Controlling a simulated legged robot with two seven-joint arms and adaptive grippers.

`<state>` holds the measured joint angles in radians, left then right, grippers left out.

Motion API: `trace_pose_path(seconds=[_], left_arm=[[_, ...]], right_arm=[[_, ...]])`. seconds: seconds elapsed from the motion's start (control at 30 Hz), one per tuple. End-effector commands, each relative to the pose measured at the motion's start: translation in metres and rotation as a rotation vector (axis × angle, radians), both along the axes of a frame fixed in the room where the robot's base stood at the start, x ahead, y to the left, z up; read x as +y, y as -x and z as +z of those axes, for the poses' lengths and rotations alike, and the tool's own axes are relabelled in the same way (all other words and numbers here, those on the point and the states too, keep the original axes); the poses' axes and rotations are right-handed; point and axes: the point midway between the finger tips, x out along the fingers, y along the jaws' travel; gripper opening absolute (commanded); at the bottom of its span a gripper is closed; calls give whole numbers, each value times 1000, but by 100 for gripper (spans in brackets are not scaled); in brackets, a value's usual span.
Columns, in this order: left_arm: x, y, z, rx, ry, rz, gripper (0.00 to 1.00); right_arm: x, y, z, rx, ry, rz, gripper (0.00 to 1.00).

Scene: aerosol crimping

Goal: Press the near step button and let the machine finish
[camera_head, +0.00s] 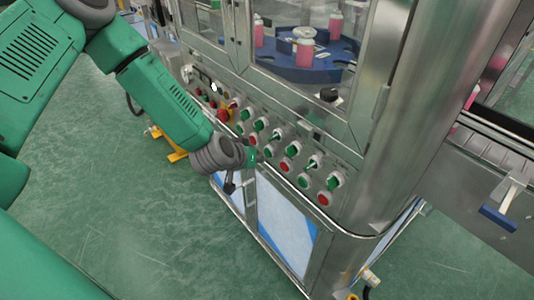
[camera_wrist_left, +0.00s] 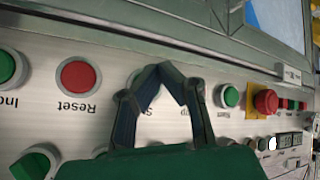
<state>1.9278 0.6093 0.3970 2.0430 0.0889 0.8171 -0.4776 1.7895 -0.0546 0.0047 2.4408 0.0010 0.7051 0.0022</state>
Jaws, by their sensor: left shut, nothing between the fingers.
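My left gripper (camera_wrist_left: 160,72) is shut and empty in the left wrist view. Its fingertips are over the control panel, at a spot between a red button (camera_wrist_left: 76,75) labelled Reset and a green button (camera_wrist_left: 228,96). The fingers hide what lies there, and only part of an upside-down label shows beside them; I cannot tell whether they touch. I cannot tell which is the step button. My right gripper is out of view.
Behind the machine's windows is a blue turntable (camera_head: 290,68) with pink containers (camera_head: 304,52). A conveyor (camera_head: 470,170) runs at the right. The green floor is clear in front.

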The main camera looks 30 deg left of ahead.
Motion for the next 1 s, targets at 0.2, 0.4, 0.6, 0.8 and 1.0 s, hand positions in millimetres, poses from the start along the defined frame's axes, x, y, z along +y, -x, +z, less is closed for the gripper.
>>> trace_pose_path(seconds=[0.2, 0.4, 0.6, 0.8, 1.0], left_arm=[[0, 0, 0, 0, 0, 0, 0], [0, 0, 0, 0, 0, 0, 0], [-2, -4, 2, 0, -1, -1, 0], [-4, -7, 2, -1, 0, 0, 0], [-4, -7, 2, 0, 0, 0, 0]], right_arm=[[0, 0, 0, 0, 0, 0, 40], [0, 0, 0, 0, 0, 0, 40], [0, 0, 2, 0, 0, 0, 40], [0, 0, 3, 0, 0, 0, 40], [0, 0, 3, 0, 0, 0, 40]])
